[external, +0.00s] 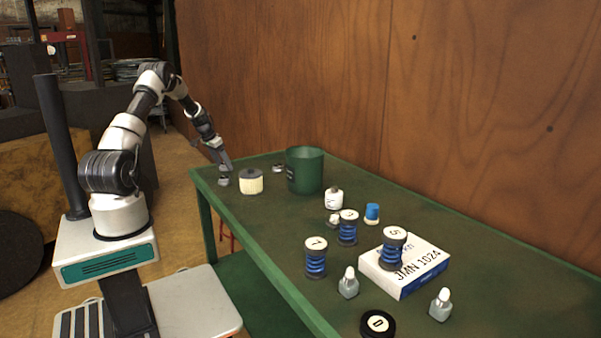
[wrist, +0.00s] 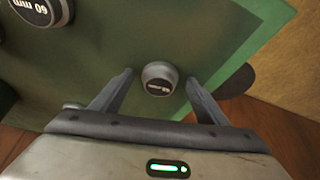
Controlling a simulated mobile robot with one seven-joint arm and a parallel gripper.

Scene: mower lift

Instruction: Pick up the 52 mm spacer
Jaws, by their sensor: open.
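A small grey round spacer (wrist: 159,77) with a dark labelled top lies between the tips of my gripper (wrist: 160,80) in the wrist view. Its label is too small to read surely. My gripper is open, one finger on each side of it, with no clear contact. In the external view my gripper (external: 224,168) points down at the far left corner of the green table, just above the grey spacer (external: 223,182). How far the fingers reach down beside it cannot be told.
A cream ribbed cylinder (external: 251,182) stands close right of the spacer. A dark-topped piece marked 60 mm (wrist: 38,8) shows in the wrist view. A green mug (external: 305,171) and a small grey piece (external: 278,168) are nearby. Springs, bottles and a white box (external: 403,268) stand farther off.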

